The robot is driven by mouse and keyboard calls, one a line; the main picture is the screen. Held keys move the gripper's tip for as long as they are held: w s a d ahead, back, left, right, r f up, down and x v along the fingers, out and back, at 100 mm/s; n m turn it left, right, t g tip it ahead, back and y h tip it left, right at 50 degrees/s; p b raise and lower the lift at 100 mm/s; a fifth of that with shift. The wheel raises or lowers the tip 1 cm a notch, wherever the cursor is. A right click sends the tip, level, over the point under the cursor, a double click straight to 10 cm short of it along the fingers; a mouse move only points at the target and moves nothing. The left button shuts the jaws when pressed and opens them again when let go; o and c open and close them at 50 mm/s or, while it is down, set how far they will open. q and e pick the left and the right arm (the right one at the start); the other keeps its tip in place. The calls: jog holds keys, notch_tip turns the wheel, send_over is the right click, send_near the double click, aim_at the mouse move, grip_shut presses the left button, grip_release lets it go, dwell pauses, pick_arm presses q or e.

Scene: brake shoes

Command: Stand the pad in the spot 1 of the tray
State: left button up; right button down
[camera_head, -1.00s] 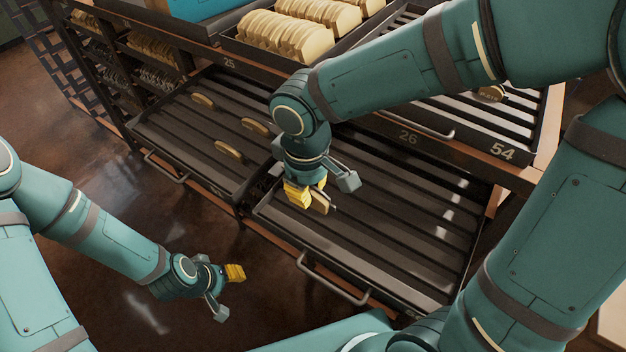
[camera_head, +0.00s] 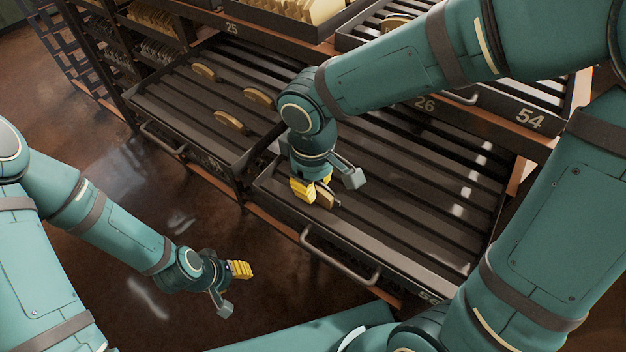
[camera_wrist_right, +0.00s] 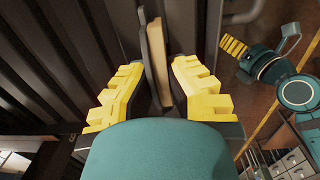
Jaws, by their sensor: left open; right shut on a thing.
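My right gripper (camera_head: 316,192) is shut on a tan pad (camera_head: 328,198) over the left front part of a dark ribbed tray (camera_head: 400,236). In the right wrist view the pad (camera_wrist_right: 157,52) stands on edge between the yellow fingers (camera_wrist_right: 155,92), roughly in line with the tray's slots (camera_wrist_right: 70,50). I cannot tell whether the pad touches the tray floor. No spot number 1 is readable. My left gripper (camera_head: 232,290) is open and empty over the floor, left of the tray.
Another ribbed tray (camera_head: 180,105), at the left, holds three pads (camera_head: 230,121). Crates of pads (camera_head: 300,8) stand on the rack above. The tray's front handle (camera_head: 340,258) sticks out. Most of the tray right of the gripper is bare.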

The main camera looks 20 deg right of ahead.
jog(key=shift+f, duration=0.35)
jog(key=c, duration=1.1)
grip_release()
jog(key=shift+o, duration=0.2)
jog(key=shift+r, duration=0.1)
notch_tip(320, 180, up, 12)
jog(key=shift+s+a, duration=0.15)
